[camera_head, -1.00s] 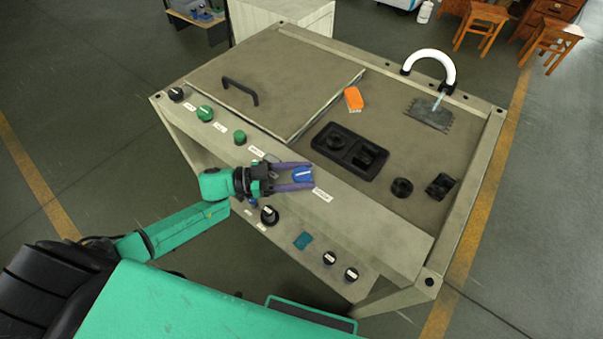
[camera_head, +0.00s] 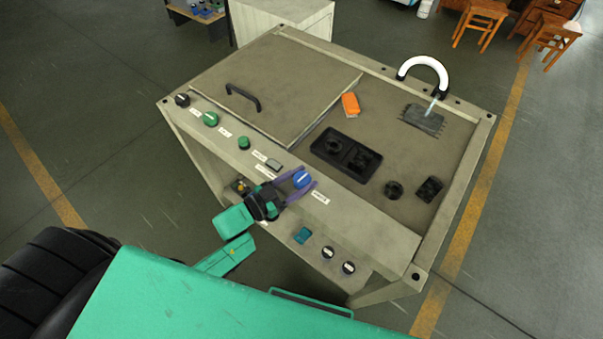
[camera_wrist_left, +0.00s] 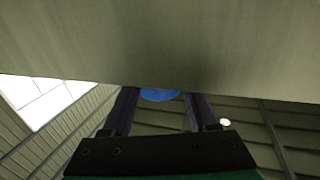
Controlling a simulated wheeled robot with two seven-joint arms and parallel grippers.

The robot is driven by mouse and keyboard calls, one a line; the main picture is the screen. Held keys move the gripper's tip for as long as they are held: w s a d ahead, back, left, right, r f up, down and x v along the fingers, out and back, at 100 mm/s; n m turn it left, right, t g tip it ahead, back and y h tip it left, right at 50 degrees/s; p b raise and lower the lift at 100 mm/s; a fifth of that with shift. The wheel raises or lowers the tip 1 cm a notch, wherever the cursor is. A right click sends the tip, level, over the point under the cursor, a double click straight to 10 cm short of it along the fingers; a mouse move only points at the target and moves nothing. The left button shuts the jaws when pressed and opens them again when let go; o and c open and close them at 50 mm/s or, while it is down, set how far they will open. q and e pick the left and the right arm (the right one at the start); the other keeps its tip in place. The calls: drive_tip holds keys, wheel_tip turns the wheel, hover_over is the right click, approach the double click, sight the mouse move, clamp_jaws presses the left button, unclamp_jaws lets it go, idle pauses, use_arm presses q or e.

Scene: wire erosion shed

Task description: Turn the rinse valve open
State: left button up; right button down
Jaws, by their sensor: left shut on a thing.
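The rinse valve appears to be the blue knob (camera_head: 302,179) with a white mark, on the front ledge of the machine. My left gripper (camera_head: 303,182) is shut on the blue knob, one purple finger on each side. In the left wrist view the blue knob (camera_wrist_left: 160,95) shows between the two fingers, close against the machine's pale surface, which hides most of it. Water runs from the white curved spout (camera_head: 425,70) onto a dark grate (camera_head: 423,119). My right gripper is not in view.
Green knobs (camera_head: 210,119) and a black knob (camera_head: 182,100) sit along the same ledge to the left. An orange block (camera_head: 350,105), a black two-well tray (camera_head: 345,153) and small black parts (camera_head: 429,189) lie on the machine top. More dark knobs (camera_head: 328,252) are on the lower front panel.

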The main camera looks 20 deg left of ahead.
use_arm(q)
drive_tip(key=shift+r+n+t+y+p, duration=0.1)
drive_tip(key=shift+n+t+y+p, duration=0.25)
drive_tip(key=shift+n+t+y, duration=0.6)
drive_tip(key=shift+y, duration=0.25)
drive_tip(key=o, duration=1.4)
drive_tip(key=shift+c, duration=0.2)
drive_tip(key=b+v, duration=0.2)
drive_tip(key=v, duration=1.2)
drive_tip(key=shift+s+a+b, duration=0.15)
drive_tip(key=shift+s+b, duration=0.05)
drive_tip(key=shift+b, duration=0.1)
